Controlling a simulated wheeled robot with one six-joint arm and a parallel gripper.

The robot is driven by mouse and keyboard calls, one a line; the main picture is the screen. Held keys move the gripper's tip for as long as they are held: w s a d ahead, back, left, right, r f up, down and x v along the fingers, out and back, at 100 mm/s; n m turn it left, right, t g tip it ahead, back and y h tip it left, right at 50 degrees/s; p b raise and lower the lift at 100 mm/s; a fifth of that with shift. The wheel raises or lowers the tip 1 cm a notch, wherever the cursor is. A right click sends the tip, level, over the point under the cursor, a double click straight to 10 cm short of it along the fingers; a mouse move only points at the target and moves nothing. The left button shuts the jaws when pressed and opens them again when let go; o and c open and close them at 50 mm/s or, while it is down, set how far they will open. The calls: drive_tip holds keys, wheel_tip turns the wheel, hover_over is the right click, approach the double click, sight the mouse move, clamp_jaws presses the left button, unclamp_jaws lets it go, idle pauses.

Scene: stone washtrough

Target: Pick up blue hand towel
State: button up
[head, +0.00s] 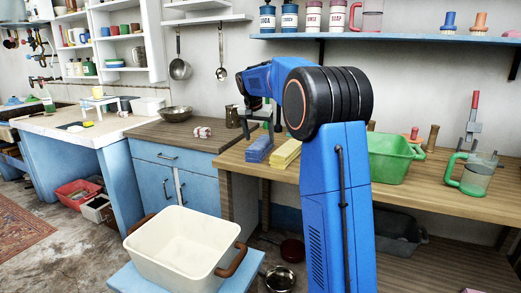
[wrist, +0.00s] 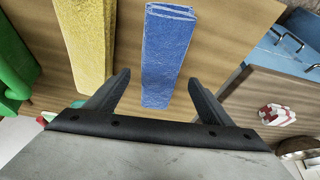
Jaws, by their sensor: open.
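The blue hand towel (head: 258,149) is folded into a long narrow block on the wooden counter. It lies beside a similar yellow folded towel (head: 287,153). In the wrist view the blue towel (wrist: 168,45) runs from the top edge down between the fingertips, with the yellow towel (wrist: 92,50) to its left. My gripper (wrist: 159,82) is open and empty, its two fingers apart on either side of the blue towel's near end. In the head view my gripper (head: 262,124) hangs just above the towels. I cannot tell whether the fingers touch the counter.
A green tub (head: 393,158) and a green-handled jug (head: 475,175) stand on the counter to the right. A red-and-white bundle (head: 202,132) and a metal pitcher (head: 233,116) are on the lower cabinet to the left. A cream basin (head: 182,247) stands in front.

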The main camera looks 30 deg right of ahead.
sight(260, 142)
drive_tip(key=x, duration=0.5)
drive_tip(key=c, duration=1.3)
drive_tip(key=shift+o, duration=0.2)
drive_tip(key=shift+r, duration=0.1)
